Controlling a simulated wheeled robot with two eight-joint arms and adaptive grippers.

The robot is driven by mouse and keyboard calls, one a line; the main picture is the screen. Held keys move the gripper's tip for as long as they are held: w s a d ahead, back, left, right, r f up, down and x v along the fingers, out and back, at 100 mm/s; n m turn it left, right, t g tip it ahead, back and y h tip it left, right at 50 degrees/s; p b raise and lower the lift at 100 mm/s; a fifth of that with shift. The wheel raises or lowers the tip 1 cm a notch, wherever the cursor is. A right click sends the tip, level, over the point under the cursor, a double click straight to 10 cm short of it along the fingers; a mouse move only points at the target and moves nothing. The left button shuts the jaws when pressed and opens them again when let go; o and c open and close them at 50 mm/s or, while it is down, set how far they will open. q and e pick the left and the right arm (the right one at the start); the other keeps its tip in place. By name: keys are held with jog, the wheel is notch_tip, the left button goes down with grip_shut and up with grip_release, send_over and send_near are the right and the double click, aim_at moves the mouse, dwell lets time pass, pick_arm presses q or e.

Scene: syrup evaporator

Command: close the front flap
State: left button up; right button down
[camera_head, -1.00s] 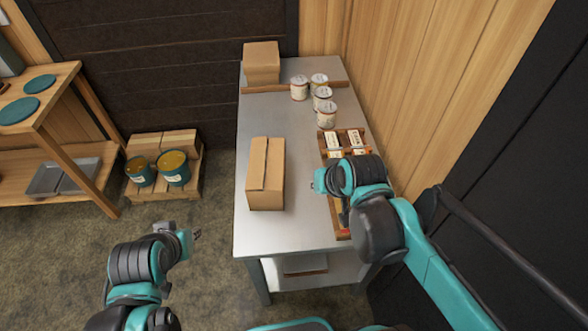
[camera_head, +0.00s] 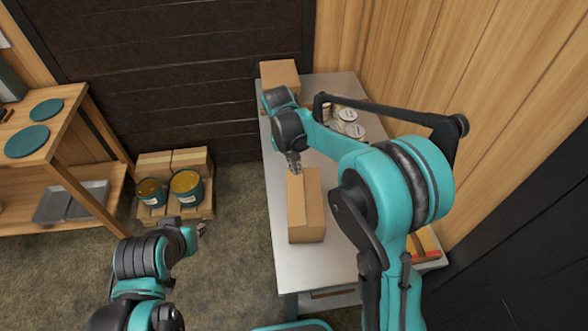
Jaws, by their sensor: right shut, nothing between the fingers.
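A brown cardboard box (camera_head: 306,214) stands on the metal table. Its top shows two long panels meeting along a lengthwise seam. I cannot make out a separate front flap at this size. My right gripper (camera_head: 295,170) is shut and empty, pointing down at the far end of the box top. I cannot tell whether it touches the cardboard. My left gripper (camera_head: 201,230) is low on the left, away from the table; its fingers are too small to read.
The metal table (camera_head: 283,250) has bare room left of the box. Another carton (camera_head: 279,73) stands at its far end. White cans (camera_head: 346,115) are partly behind my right arm. Teal tins (camera_head: 187,188) sit on a low pallet left of the table.

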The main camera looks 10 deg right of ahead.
aim_at(303, 194)
jog(key=f, duration=0.4)
jog(key=d+f+b, duration=0.1)
jog(key=f, duration=0.2)
jog(key=f+b, duration=0.1)
jog(key=f, duration=0.3)
jog(key=shift+d+f, duration=0.35)
jog(key=shift+d, duration=0.05)
jog(key=shift+s+d+f+b, duration=0.1)
jog(key=shift+d+f+b, duration=0.05)
jog(key=shift+f+b, duration=0.4)
jog(key=shift+d+f+b, duration=0.15)
jog(key=shift+f+b, duration=0.3)
jog(key=shift+b, duration=0.05)
jog(key=shift+s, duration=0.1)
jog(key=shift+s+a+r, duration=0.1)
jog(key=shift+r, duration=0.05)
